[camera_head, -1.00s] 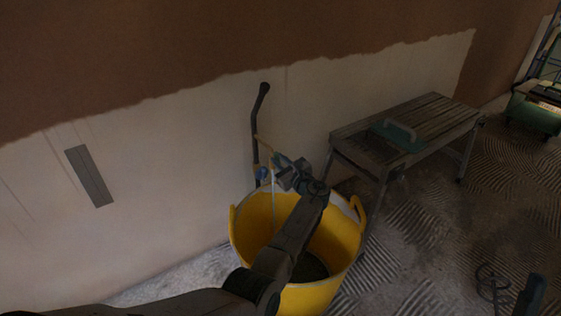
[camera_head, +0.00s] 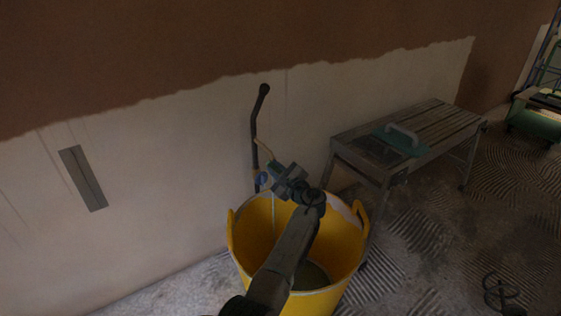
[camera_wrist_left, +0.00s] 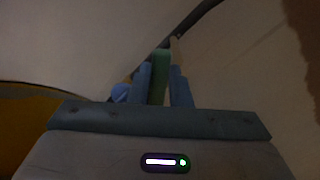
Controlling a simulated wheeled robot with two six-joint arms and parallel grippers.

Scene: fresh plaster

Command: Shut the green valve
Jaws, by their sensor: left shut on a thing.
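My left gripper (camera_head: 276,172) is at the pipework above the back rim of the yellow bucket, beside the wall. In the left wrist view its two blue-grey fingers (camera_wrist_left: 161,72) are shut on the green valve handle (camera_wrist_left: 158,78), which stands between them. In the head view my gripper hides the green valve. A blue part (camera_head: 262,180) shows just left of and below the gripper; a blue rounded part also shows left of the fingers in the wrist view (camera_wrist_left: 120,93). The right gripper cannot be made out.
The yellow bucket (camera_head: 246,240) stands under my left arm, with grey contents. A dark upright pipe (camera_head: 256,120) rises behind it against the part-plastered wall. A wooden bench (camera_head: 440,116) with a green-backed float (camera_head: 402,139) stands to the right. A coiled metal tool (camera_head: 500,290) lies on the floor.

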